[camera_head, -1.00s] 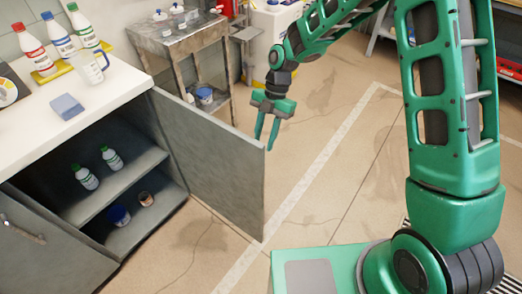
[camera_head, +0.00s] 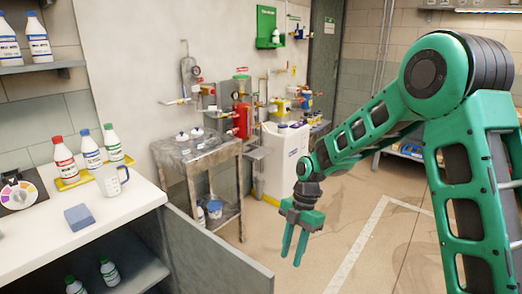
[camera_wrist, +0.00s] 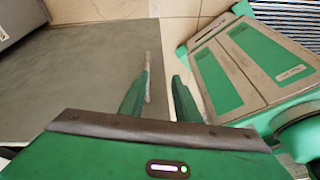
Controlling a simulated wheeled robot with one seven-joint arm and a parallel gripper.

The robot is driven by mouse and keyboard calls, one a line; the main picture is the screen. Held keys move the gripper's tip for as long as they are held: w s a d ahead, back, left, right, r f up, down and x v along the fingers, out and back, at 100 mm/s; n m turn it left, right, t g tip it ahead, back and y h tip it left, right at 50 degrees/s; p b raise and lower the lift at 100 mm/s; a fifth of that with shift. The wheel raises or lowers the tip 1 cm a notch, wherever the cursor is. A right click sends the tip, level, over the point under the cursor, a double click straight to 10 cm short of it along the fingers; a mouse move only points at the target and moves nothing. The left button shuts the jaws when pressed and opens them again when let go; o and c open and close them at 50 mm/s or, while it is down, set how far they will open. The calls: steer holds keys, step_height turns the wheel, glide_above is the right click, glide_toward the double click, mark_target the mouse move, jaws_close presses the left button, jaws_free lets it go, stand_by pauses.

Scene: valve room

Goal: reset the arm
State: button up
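My gripper (camera_head: 294,244) hangs from my green arm, right of the counter and past the open cabinet door (camera_head: 216,258). Its two fingers point down and stand apart, with nothing between them. In the wrist view my gripper (camera_wrist: 160,88) also shows its fingers apart and empty. The grey panel left of the fingers there looks like the cabinet door (camera_wrist: 75,90). My green base lies at the right of the wrist view.
The white counter (camera_head: 115,215) holds bottles on a yellow tray, a measuring jug (camera_head: 110,182) and a blue block (camera_head: 79,217). A metal cart (camera_head: 165,154) and a white tank (camera_head: 284,160) stand behind. The floor right of my gripper is clear.

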steer(key=s+d+r+m+t+h, duration=0.1)
steer(key=s+d+r+m, duration=0.3)
steer(key=d+m, duration=0.3)
steer(key=s+d+r+m+t, duration=0.1)
steer(key=s+d+r+m, duration=0.25)
steer(key=d, duration=0.45)
steer(key=s+d+r+m+h, duration=0.1)
steer(key=s+d+r+m, duration=0.2)
steer(key=d+r+m, duration=0.35)
steer(key=s+d+m, duration=0.5)
steer(key=s+m, duration=0.2)
steer(key=s, duration=0.2)
steer(key=s+d+m+t, duration=0.1)
steer(key=s+d+m, duration=0.3)
steer(key=s+m, duration=0.4)
steer(key=shift+s+d+r, duration=0.25)
steer(key=shift+s+d, duration=0.1)
steer(key=shift+s, duration=0.05)
